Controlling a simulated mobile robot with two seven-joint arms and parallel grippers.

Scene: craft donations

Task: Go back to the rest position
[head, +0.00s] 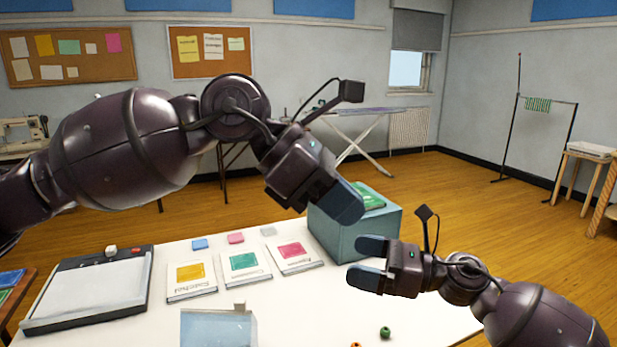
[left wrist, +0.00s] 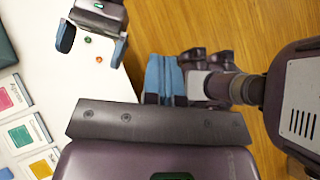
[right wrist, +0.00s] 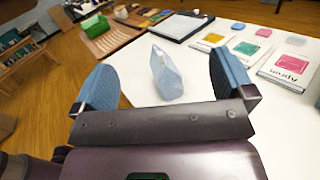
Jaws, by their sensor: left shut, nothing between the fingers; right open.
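My left gripper (head: 345,202) is raised above the table's far right side, in front of the blue-grey box in the head view. Its blue fingers are together and empty, as the left wrist view (left wrist: 165,78) also shows. My right gripper (head: 366,264) is lower, over the right part of the white table. Its fingers are apart with nothing held; in the right wrist view (right wrist: 166,82) a clear bluish bag (right wrist: 166,76) shows beyond the gap between them, standing on the table.
The white table (head: 300,305) bears a paper trimmer (head: 90,290), several labelled cards (head: 192,281), the blue-grey box (head: 345,240) with a green item on top, and a green bead (head: 385,332) near the front. Open wooden floor (head: 470,210) lies to the right.

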